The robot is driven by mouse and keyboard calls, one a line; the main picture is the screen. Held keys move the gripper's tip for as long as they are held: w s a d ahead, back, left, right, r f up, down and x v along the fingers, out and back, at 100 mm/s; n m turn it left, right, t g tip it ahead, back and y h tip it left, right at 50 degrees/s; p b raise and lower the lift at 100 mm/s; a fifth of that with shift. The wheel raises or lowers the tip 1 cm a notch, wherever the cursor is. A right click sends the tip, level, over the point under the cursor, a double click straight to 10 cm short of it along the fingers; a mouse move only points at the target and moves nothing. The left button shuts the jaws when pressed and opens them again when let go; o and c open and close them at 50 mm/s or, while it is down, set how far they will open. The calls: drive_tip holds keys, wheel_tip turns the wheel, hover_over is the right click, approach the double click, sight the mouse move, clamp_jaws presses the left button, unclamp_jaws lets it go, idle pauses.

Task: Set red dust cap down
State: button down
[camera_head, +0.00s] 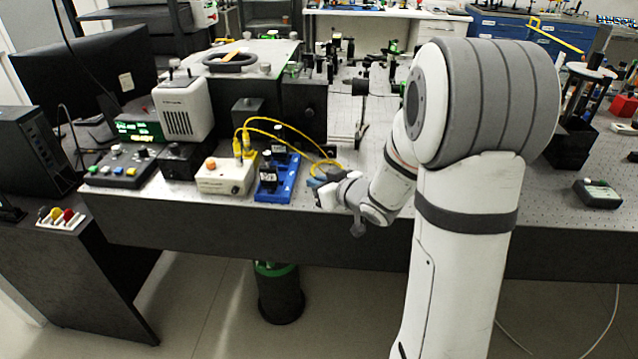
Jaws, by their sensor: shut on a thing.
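My gripper (322,190) is at the front edge of the optical bench (215,228), just right of a blue tray (277,183). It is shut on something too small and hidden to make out. No red dust cap can be told apart between the fingers. A small red piece (68,215) shows in a white holder (60,221) on the dark side table at the left, but I cannot tell whether it is a dust cap.
A white box (228,175) with an orange knob and yellow cables (283,126) stands left of the blue tray. Black optics mounts (362,88) stand behind my gripper. A small dark device (597,193) lies at the right. The bench front edge is close to my gripper.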

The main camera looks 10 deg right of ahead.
drive_tip(key=c, duration=2)
unclamp_jaws()
drive_tip(key=shift+f, duration=0.15)
drive_tip(key=o, duration=0.5)
